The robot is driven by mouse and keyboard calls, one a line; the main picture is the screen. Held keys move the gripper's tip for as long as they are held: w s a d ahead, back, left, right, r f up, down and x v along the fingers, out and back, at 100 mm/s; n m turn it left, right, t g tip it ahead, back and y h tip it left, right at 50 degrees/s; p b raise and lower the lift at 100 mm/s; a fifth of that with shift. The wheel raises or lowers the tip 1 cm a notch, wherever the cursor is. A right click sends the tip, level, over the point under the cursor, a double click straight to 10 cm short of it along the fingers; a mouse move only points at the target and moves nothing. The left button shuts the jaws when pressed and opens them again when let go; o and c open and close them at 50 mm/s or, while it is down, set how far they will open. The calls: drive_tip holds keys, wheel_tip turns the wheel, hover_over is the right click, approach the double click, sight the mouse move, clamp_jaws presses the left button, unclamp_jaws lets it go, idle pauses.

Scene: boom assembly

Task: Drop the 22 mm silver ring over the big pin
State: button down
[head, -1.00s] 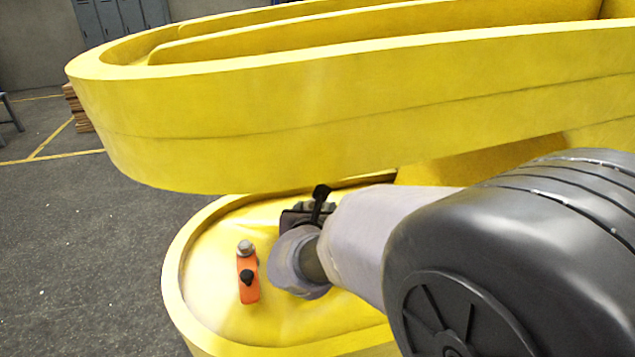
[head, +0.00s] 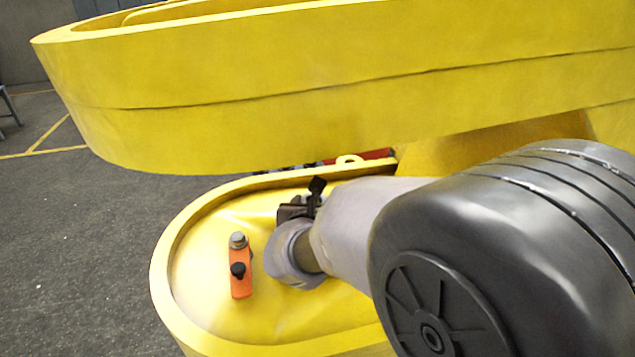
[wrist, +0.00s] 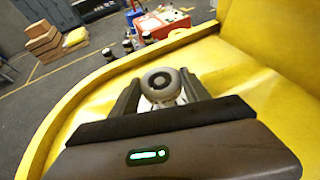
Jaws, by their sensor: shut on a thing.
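In the wrist view my gripper (wrist: 160,92) is shut on a round grey, ring-like piece (wrist: 160,80) with a dark centre, which I take to be the silver ring. Its size cannot be read. In the head view my gripper (head: 302,205) is above the lower yellow tray-like part, and the held piece cannot be made out. An orange block (head: 240,280) stands on that part, left of my gripper. It carries a silver round-topped piece (head: 238,240) and a black knob (head: 238,269). I cannot tell whether the silver piece is the big pin.
The lower yellow part has a raised rim (head: 165,285). A large yellow boom (head: 260,120) overhangs it. Behind the rim is a red surface with small items (wrist: 165,24). Cardboard boxes (wrist: 45,43) stand on the floor at the far left.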

drive_tip(key=shift+s, duration=0.1)
drive_tip(key=shift+c, duration=2.2)
unclamp_jaws()
drive_tip(key=d+p+v, duration=0.1)
drive_tip(key=p+v, duration=0.1)
drive_tip(key=v, duration=1.5)
drive_tip(key=shift+s+a+p, duration=0.2)
drive_tip(key=shift+a+p, duration=0.1)
drive_tip(key=shift+a, duration=0.15)
